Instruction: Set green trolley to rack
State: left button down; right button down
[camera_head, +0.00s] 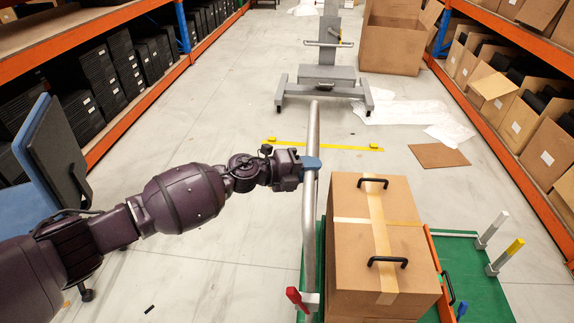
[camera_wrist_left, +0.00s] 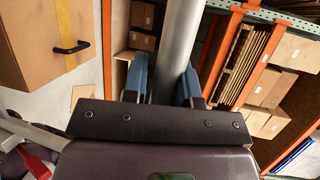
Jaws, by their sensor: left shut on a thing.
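The green trolley (camera_head: 466,284) stands at the lower right of the head view, with a grey tubular handle (camera_head: 309,235) along its left side. My left gripper (camera_head: 311,163) is shut on this handle. In the left wrist view the blue fingers of my left gripper (camera_wrist_left: 164,88) sit on both sides of the grey tube (camera_wrist_left: 182,30). A taped cardboard box (camera_head: 350,248) with black handles rides on the trolley and hides part of its deck. An orange rack (camera_head: 500,154) runs along the right, and another rack (camera_head: 140,110) along the left. My right gripper is out of view.
A grey wheeled stand (camera_head: 325,82) and a large open carton (camera_head: 392,48) are ahead. White sheeting (camera_head: 405,111) and a brown cardboard sheet (camera_head: 438,155) lie on the floor. A yellow strip (camera_head: 340,147) crosses ahead of the trolley. A blue-backed chair (camera_head: 55,150) is at left.

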pick_arm(q)
jog(key=d, duration=0.6)
jog(key=shift+s+d+p, duration=0.15)
jog(key=shift+s+p, duration=0.1)
jog(key=shift+p, duration=0.2)
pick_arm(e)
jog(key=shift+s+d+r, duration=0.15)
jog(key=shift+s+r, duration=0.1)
pick_arm(q)
jog(key=c, duration=0.9)
grip_release()
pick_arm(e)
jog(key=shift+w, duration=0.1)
